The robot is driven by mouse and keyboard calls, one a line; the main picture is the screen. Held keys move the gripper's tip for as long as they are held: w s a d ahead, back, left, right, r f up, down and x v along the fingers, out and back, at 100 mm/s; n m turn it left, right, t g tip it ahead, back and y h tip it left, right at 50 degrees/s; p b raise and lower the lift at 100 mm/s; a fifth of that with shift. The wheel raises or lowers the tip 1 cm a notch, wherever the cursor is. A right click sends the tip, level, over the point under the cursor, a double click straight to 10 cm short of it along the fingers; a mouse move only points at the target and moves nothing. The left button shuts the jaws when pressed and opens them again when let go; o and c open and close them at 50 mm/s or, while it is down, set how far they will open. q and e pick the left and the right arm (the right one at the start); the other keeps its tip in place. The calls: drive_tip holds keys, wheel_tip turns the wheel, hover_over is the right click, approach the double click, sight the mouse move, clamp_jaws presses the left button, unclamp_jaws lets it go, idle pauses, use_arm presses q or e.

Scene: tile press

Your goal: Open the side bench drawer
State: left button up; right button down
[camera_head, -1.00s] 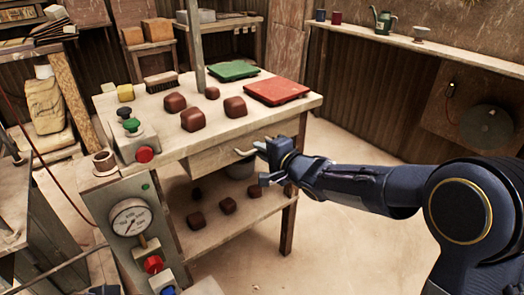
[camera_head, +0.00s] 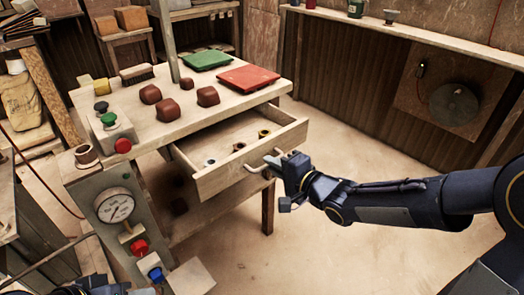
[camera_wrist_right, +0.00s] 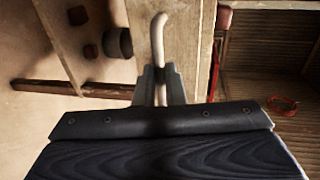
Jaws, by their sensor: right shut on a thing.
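The wooden side bench drawer (camera_head: 228,177) is pulled out from under the bench top, and its inside shows in the head view. Several small round items lie in it, among them a yellowish one (camera_head: 264,133). A pale curved handle (camera_head: 255,169) is on the drawer front. My right gripper (camera_head: 275,165) is shut on this handle at the front of the drawer. In the right wrist view the handle (camera_wrist_right: 158,38) runs between the two fingers (camera_wrist_right: 161,85). My left gripper's fingers do not show.
The bench top (camera_head: 150,128) holds brown blocks (camera_head: 167,107), a green tile (camera_head: 207,60) and a red tile (camera_head: 248,78). A control post with a gauge (camera_head: 115,207) stands at the near left. The floor (camera_head: 330,235) right of the drawer is clear.

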drive_tip(key=shift+f+p+v, duration=0.2)
drive_tip(key=shift+p+v, duration=0.1)
drive_tip(key=shift+v, duration=0.65)
drive_tip(key=shift+f+p+v, duration=0.2)
drive_tip(key=shift+p+v, duration=0.05)
drive_tip(key=shift+v, duration=0.75)
drive_tip(key=shift+f+p+v, duration=0.2)
drive_tip(key=shift+p+v, duration=0.1)
drive_tip(key=shift+v, duration=0.65)
drive_tip(key=shift+s, duration=0.15)
drive_tip(key=c, duration=1.5)
unclamp_jaws()
drive_tip(key=shift+d, duration=0.1)
drive_tip(key=p+v, duration=0.2)
drive_tip(key=v, duration=0.5)
drive_tip(key=shift+s+d+p, duration=0.15)
drive_tip(key=shift+s+p, duration=0.2)
drive_tip(key=shift+p, duration=0.05)
